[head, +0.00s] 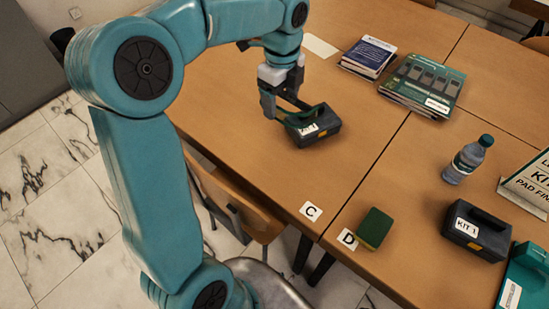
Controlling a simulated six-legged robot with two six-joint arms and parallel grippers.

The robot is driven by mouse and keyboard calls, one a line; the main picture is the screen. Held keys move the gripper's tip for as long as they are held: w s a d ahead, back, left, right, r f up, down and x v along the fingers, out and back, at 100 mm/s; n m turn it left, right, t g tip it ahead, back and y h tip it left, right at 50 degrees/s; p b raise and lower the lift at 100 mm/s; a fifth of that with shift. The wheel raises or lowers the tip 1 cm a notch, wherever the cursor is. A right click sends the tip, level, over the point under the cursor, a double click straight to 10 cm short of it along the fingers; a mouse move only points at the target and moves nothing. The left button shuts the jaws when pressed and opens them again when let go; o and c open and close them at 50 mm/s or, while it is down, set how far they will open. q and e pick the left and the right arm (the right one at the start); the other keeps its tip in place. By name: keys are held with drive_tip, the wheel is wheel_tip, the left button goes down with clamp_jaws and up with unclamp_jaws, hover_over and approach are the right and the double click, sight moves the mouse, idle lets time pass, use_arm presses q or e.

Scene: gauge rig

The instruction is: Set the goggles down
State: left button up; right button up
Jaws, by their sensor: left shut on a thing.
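My left gripper (281,101) reaches down from above over the far table. It is shut on the dark green goggles (299,117), which show as a thin curved frame. The goggles are at the left and top of a dark kit case (322,136) with a white label. I cannot tell whether the goggles touch the case or hang just above it. My gripper fingers hide part of the goggles. My right gripper is not in view.
A sponge (374,228) lies near card D (347,239), with card C (311,211) beside it. The KIT 1 case (476,232), a bottle (468,158) and a teal case (525,279) stand right. Books (368,56) and booklets (424,84) lie behind. Table between is clear.

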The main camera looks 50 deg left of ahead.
sight(278, 160)
use_arm(q)
drive_tip(key=shift+s+a+f, duration=0.1)
drive_tip(key=shift+a+f, duration=0.1)
drive_tip(key=shift+f, duration=0.2)
wheel_tip(278, 160, down, 20)
drive_tip(key=shift+b, duration=1.1)
drive_tip(key=shift+d, duration=0.1)
drive_tip(key=shift+f, duration=0.15)
drive_tip(key=o, duration=1.1)
drive_tip(key=shift+c, duration=0.2)
